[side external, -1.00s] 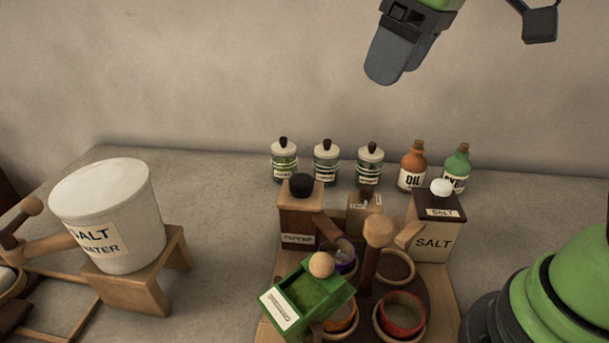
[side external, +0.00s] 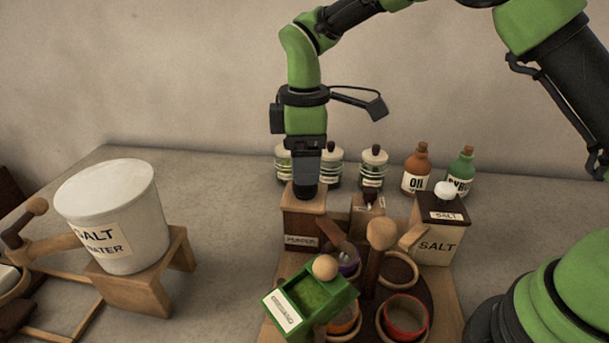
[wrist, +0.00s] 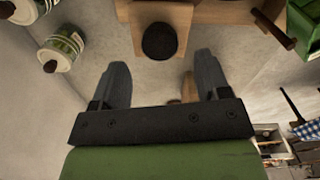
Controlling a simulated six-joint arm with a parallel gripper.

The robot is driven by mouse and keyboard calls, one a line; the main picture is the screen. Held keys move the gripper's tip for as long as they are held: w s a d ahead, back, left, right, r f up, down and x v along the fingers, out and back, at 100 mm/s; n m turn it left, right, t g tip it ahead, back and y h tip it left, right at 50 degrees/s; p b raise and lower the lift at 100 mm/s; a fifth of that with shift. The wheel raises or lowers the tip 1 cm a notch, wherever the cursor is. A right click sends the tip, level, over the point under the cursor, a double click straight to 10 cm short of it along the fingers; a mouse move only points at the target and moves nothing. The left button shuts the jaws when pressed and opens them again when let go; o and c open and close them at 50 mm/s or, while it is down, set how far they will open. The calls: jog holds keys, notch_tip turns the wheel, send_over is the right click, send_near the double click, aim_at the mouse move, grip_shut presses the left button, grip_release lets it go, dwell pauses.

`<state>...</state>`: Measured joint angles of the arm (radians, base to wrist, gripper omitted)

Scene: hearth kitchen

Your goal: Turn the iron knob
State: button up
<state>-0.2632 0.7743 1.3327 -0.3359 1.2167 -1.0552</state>
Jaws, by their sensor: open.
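The iron knob (wrist: 160,41) is a round black knob on top of the wooden box labelled as pepper (side external: 302,226). In the side external view it sits right under my fingers, which partly hide it. My gripper (side external: 307,180) points down just above the box. In the wrist view my gripper (wrist: 162,76) is open with two grey fingers spread wide and nothing between them. The knob lies beyond the fingertips, roughly in line with the gap. Whether a finger touches the knob, I cannot tell.
Lidded jars (side external: 373,168) stand close behind the pepper box. A salt box (side external: 438,229) is to the right, with a green tilted box (side external: 309,301) and bowls in front. A white salt water bucket (side external: 124,215) stands left. Clear counter lies between bucket and boxes.

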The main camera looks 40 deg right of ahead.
aim_at(305, 187)
jog(key=shift+f, duration=1.9)
jog(key=c, duration=0.9)
